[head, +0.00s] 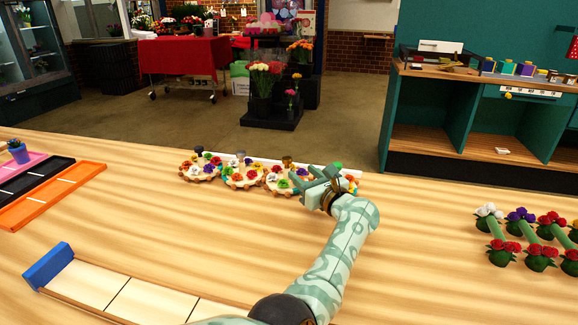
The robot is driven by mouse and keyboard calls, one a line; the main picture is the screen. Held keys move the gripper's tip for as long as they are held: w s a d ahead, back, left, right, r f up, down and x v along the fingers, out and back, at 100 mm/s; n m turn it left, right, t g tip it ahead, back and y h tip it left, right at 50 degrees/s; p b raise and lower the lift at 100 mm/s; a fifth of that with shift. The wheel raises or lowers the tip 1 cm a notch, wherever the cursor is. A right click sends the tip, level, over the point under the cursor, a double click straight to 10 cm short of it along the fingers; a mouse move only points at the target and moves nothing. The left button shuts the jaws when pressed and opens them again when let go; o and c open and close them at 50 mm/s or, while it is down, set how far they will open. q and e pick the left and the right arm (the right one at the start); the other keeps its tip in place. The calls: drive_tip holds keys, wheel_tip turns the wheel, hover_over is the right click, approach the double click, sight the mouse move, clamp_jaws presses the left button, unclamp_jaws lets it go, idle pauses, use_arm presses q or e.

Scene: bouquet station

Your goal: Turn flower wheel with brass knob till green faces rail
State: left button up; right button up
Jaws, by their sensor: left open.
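A row of scalloped wooden flower wheels stands on the table in the middle of the head view. The wheel with the brass knob (287,160) is the third from the left; its flowers (278,179) are partly covered on the right by my gripper. My left gripper (307,179) is open, with its fingers pointing left over the right side of this wheel. I cannot tell whether they touch it. A pale rail (262,160) runs behind the wheels. Which flower colour faces the rail is too small to tell.
A wheel with a dark knob (199,150) and one with a silvery knob (240,156) stand to the left. A green knob (338,166) shows behind my gripper. Coloured trays (60,195) lie at far left, potted flowers (541,257) at right. The table between is mostly clear.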

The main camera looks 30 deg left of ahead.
sight(289, 159)
use_arm(q)
drive_tip(key=b+x, duration=0.2)
drive_tip(key=x, duration=0.6)
drive_tip(key=shift+w+a+f, duration=0.1)
drive_tip(key=shift+w+a, duration=0.25)
drive_tip(key=shift+a, duration=0.2)
use_arm(e)
drive_tip(key=f, duration=0.1)
drive_tip(key=s+f, duration=0.1)
drive_tip(key=shift+s+a+f, duration=0.1)
drive_tip(key=shift+f, duration=0.2)
use_arm(q)
drive_tip(key=c, duration=0.9)
use_arm(e)
drive_tip(key=shift+r, duration=0.1)
